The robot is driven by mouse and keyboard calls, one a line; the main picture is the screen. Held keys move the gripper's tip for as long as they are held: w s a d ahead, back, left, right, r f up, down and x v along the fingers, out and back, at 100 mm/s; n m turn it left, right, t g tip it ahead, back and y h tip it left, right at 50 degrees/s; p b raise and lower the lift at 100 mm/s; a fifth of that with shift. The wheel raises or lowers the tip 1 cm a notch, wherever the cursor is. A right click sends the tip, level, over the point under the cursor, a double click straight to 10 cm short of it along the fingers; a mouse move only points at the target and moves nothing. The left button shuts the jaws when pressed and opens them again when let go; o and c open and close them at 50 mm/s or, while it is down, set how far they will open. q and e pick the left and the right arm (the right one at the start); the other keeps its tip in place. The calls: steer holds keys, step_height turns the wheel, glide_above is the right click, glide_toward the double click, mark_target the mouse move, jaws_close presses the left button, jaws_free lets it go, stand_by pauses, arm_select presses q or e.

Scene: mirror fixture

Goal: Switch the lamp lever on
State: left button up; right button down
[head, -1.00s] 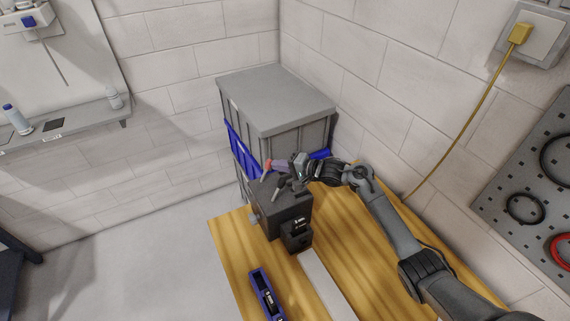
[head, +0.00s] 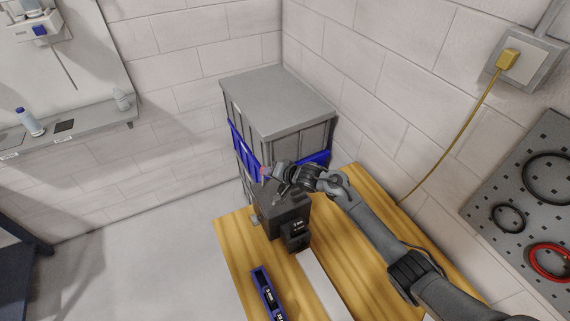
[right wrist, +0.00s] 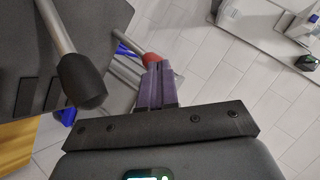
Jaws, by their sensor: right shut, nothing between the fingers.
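A dark box (head: 268,218) stands at the far left end of the wooden table in the head view. A lever (right wrist: 80,78) with a metal rod and a black knob fills the left of the right wrist view. A red tip (right wrist: 150,58) shows just beyond my fingertips; it also shows small in the head view (head: 265,170). I cannot tell whether it touches my fingers. My right gripper (right wrist: 160,70), with purple fingers, is shut and empty, to the right of the black knob. In the head view it (head: 273,173) is over the box and hides part of the levers. My left gripper is not in view.
A large grey bin (head: 278,98) with a blue band stands behind the box. A blue tray (head: 267,293) and a white strip (head: 322,285) lie on the wooden table (head: 240,255). A yellow cable (head: 455,135) hangs on the right wall.

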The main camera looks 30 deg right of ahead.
steer(key=shift+w+a+f+n+g+h+p, duration=0.15)
steer(key=shift+a+n+h+p, duration=0.3)
steer(key=shift+a, duration=0.45)
steer(key=shift+w+a+f+n+g+h+p, duration=0.1)
steer(key=shift+a+n+h+p, duration=0.2)
steer(key=shift+a+h, duration=0.4)
steer(key=shift+w+a+f+n+g+h+p, duration=0.15)
steer(key=shift+a+n+h+p, duration=0.2)
steer(key=shift+a, duration=0.7)
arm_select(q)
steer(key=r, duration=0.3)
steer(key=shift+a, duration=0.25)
arm_select(e)
steer(key=shift+s, duration=0.1)
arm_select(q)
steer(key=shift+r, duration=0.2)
arm_select(e)
steer(key=shift+d+r, duration=0.1)
steer(key=shift+r, duration=0.05)
arm_select(q)
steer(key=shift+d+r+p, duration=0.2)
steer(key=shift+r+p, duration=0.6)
steer(key=shift+p, duration=0.05)
arm_select(e)
steer(key=shift+r, duration=0.75)
